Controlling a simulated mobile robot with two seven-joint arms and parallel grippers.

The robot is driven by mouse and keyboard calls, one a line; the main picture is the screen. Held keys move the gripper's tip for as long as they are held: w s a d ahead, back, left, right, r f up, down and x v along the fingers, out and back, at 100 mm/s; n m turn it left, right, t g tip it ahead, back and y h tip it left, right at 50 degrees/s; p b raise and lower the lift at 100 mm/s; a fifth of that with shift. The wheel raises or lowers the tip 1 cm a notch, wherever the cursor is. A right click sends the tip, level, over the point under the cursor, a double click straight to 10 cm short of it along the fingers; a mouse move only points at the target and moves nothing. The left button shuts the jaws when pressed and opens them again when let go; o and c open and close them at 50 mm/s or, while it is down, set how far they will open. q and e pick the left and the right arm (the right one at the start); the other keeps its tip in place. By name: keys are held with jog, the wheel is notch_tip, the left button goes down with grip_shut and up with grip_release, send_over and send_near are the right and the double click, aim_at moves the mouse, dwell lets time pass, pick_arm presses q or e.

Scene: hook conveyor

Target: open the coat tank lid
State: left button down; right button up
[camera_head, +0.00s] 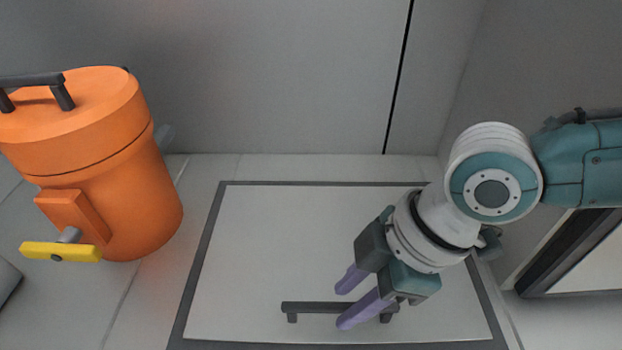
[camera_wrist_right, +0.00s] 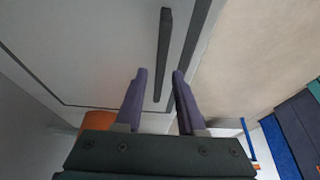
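A flat white panel (camera_head: 250,250) with a dark grey border lies in the lower middle of the head view. A dark bar handle (camera_head: 308,307) stands near its front edge; the handle also shows in the wrist view (camera_wrist_right: 164,50). My right gripper (camera_head: 344,305) is at the handle, its purple fingers spread. In the wrist view the right gripper's fingers (camera_wrist_right: 162,74) stand open, with the bar running between them in the picture. Whether they touch it, or how deep the bar sits, I cannot tell. My left gripper is not in view.
An orange cylindrical tank (camera_head: 150,190) stands at the left, with a dark handle (camera_head: 35,80) on top and a yellow lever (camera_head: 60,251) low on its side. A grey wall lies behind the panel. A dark-framed opening (camera_head: 575,250) is at the right.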

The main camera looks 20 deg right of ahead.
grip_shut()
dwell(1.2)
